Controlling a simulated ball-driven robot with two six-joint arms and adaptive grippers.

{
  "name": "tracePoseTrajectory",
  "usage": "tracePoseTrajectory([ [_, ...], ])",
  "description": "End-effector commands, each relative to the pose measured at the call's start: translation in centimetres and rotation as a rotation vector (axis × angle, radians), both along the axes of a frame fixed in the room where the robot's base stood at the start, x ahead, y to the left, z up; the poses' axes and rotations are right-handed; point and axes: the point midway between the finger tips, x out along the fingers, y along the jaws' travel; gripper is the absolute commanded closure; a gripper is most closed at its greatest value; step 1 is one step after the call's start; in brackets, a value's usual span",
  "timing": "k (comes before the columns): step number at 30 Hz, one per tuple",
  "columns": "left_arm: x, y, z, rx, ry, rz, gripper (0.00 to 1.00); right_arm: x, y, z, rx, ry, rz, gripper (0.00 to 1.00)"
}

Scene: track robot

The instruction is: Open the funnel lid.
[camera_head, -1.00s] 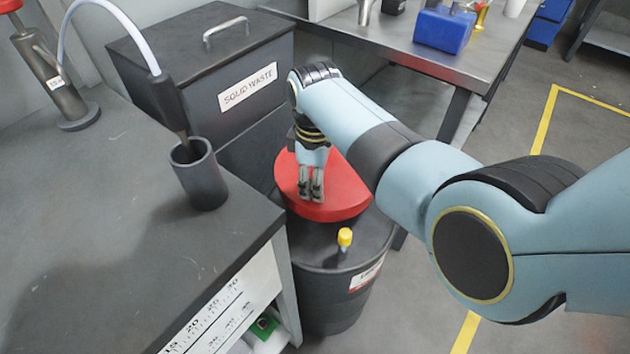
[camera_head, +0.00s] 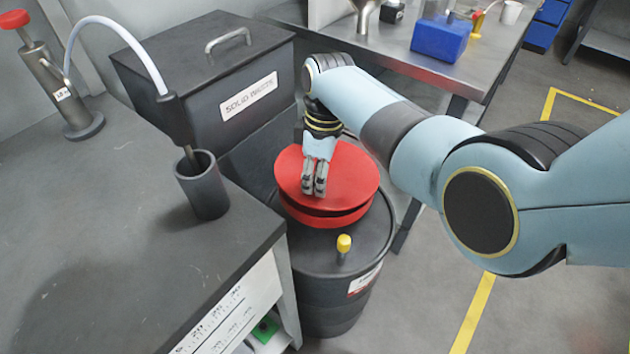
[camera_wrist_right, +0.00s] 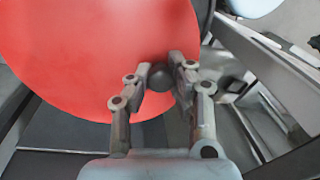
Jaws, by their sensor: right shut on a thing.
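The red funnel lid (camera_head: 350,177) sits over the red funnel (camera_head: 325,217) on top of a black drum (camera_head: 315,250). A dark gap shows between lid and funnel at the front, so the lid is slightly raised. My right gripper (camera_head: 314,190) is over the left part of the lid. In the right wrist view the right gripper (camera_wrist_right: 160,82) is shut on a dark round knob (camera_wrist_right: 160,76) at the edge of the red lid (camera_wrist_right: 110,50). My left gripper is not in view.
A black solid waste bin (camera_head: 190,75) stands behind the drum. A dark bench (camera_head: 100,230) with a grey cup (camera_head: 203,185) holding a probe is at the left. A steel table (camera_head: 400,55) with a blue box (camera_head: 440,37) is behind. A yellow-capped bung (camera_head: 344,244) stands on the drum.

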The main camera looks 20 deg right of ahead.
Motion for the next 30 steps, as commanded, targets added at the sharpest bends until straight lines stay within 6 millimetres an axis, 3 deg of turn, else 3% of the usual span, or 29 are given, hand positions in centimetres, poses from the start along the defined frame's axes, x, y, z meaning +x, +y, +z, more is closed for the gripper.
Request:
tracePoseTrajectory([
  [6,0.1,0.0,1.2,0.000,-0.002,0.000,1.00,0.8,-1.2,3.1,0.133,0.090,-0.002,1.00],
  [15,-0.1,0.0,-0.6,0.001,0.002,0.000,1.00,2.0,-2.9,5.8,0.302,0.199,-0.001,1.00],
  [30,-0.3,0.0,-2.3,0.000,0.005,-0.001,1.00,2.7,-4.1,7.7,0.405,0.268,0.001,1.00],
])
